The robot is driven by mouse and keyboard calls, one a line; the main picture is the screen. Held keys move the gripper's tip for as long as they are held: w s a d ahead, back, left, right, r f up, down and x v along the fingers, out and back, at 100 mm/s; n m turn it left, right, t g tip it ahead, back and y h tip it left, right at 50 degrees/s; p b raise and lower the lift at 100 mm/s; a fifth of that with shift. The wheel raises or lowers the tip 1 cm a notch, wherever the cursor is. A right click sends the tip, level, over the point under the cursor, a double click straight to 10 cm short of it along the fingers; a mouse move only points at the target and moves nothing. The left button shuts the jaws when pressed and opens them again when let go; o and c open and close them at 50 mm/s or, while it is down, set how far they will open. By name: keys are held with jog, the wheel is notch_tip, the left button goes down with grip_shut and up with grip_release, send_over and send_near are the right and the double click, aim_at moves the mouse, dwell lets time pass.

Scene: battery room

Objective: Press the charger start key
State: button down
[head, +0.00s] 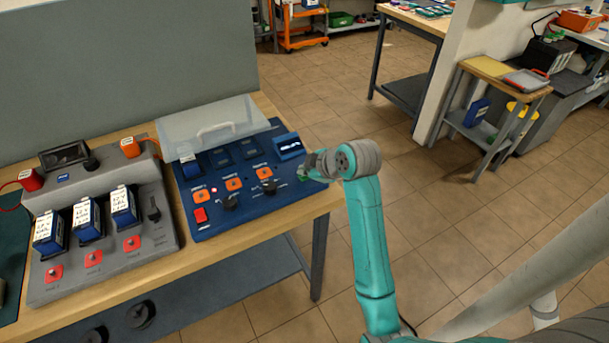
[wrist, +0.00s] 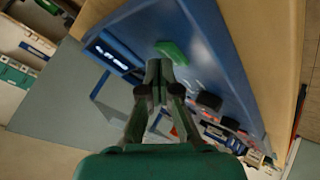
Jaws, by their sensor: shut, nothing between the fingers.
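The blue charger (head: 215,229) sits on the bench, with a lit display (head: 289,147) at its right back. In the wrist view, a bright green key (wrist: 173,52) lies on the charger's blue face (wrist: 215,55), just beyond my fingertips. I take it for the start key, though I cannot read a label. In the head view my gripper (head: 304,170) is over the charger's right edge and largely hides that spot. In the wrist view my gripper (wrist: 155,72) is shut and empty, its fingertips together. I cannot tell whether they touch the key.
A clear cover with a handle (head: 215,130) stands over the charger's back part. The charger also has orange keys (head: 234,184), a red switch (head: 201,215) and black knobs (head: 230,202). A grey unit with blue batteries (head: 88,220) stands to the left. Open floor lies right of the bench.

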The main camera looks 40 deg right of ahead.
aim_at(306, 177)
jog(key=shift+r, duration=0.6)
jog(key=shift+r, duration=2.5)
